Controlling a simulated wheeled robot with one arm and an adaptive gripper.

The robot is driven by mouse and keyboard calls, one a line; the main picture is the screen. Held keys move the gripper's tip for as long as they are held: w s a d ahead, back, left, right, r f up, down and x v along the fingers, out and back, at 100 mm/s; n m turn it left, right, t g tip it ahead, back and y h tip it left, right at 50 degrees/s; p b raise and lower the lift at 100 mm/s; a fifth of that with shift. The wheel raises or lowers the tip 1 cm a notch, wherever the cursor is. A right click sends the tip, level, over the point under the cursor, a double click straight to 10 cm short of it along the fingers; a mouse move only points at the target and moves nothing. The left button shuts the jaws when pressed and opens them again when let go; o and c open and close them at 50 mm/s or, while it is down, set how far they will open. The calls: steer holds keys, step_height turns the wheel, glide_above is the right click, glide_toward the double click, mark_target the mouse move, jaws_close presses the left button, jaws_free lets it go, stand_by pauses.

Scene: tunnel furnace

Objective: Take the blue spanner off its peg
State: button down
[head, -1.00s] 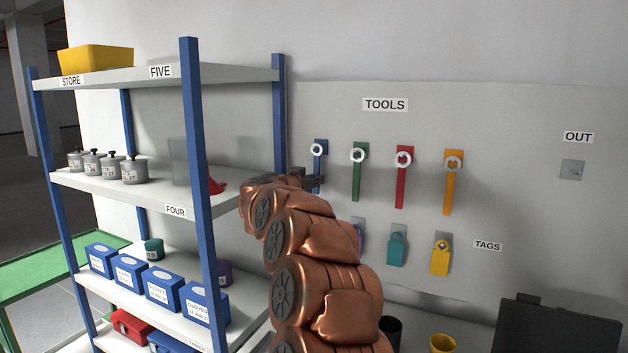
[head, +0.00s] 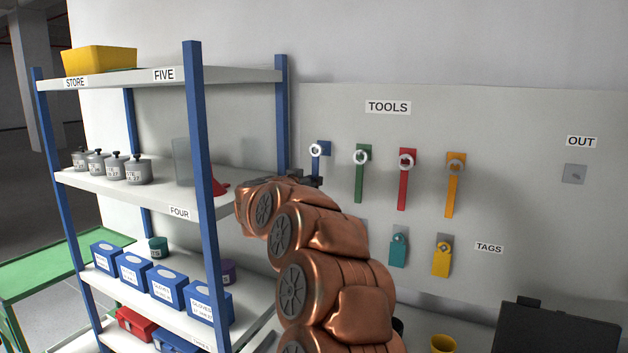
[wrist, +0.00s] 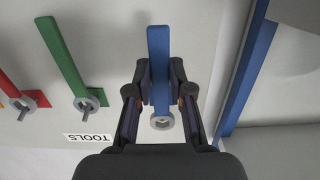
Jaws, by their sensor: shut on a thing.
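The blue spanner (wrist: 158,45) is upright between the fingers of my gripper (wrist: 160,88) in the wrist view, with its grey ring end nearest my palm. My gripper is shut on its handle. In the head view the spanner (head: 313,166) shows its pale ring just left of a blue backing plate (head: 325,147) on the tool board (head: 480,130). The ring looks offset from that plate. I cannot clearly see whether its peg is still through the ring. My gripper (head: 311,180) is partly hidden by my copper arm.
Green (head: 359,182), red (head: 403,185) and orange (head: 453,190) spanners hang to the right. Teal (head: 398,252) and yellow (head: 441,260) tags hang below. A blue-posted shelf (head: 201,150) stands close on the left; its post shows right in the wrist view.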

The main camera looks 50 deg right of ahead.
steer(key=p+v, duration=0.2)
steer(key=v, duration=0.5)
steer(key=shift+s+a+f, duration=0.15)
steer(key=shift+s+a, duration=0.05)
steer(key=shift+a, duration=0.2)
